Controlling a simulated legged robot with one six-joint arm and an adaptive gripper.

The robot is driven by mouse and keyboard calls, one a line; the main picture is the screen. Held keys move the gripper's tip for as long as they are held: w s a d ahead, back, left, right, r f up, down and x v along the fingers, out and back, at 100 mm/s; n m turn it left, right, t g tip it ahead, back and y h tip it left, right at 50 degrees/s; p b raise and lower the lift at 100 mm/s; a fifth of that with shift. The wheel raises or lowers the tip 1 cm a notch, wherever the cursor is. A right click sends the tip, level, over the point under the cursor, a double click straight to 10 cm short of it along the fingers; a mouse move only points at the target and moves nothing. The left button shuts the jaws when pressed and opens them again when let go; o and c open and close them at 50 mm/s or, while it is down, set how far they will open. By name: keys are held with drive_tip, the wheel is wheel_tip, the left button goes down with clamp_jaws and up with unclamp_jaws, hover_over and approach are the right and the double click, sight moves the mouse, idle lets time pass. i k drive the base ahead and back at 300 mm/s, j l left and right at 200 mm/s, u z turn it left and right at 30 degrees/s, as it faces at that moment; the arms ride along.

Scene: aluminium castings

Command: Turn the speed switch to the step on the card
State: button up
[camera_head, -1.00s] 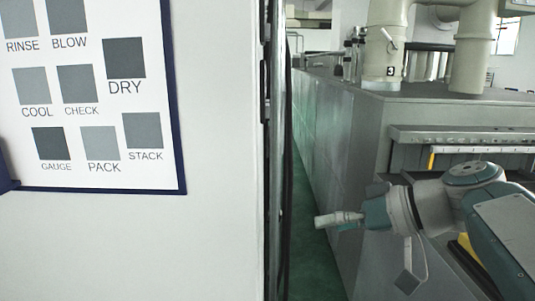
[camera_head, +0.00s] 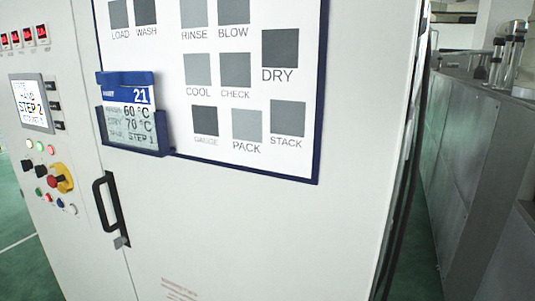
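A card (camera_head: 130,118) sits in a blue holder (camera_head: 135,145) on the white cabinet. Its lines read 21, 60 °C, 70 °C and, at the bottom, STEP 1. To the left, a small display (camera_head: 31,103) on the control panel reads HAND and STEP 2. Below it are two dark rotary knobs, one at the left (camera_head: 27,166) and one beside it (camera_head: 41,171). Their labels and pointer positions are too small to read, so I cannot tell which is the speed switch. My gripper is not in view.
A red knob on a yellow base (camera_head: 57,182) and several coloured buttons surround the knobs. A black door handle (camera_head: 110,209) sticks out right of the panel. A board of grey squares (camera_head: 306,165) hangs on the cabinet. Green floor shows at lower left.

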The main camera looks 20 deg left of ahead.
sight(41, 169)
drive_tip(key=u, duration=2.4)
drive_tip(key=i+j+z, duration=0.1)
drive_tip(key=i+j, duration=0.05)
drive_tip(key=i, duration=0.1)
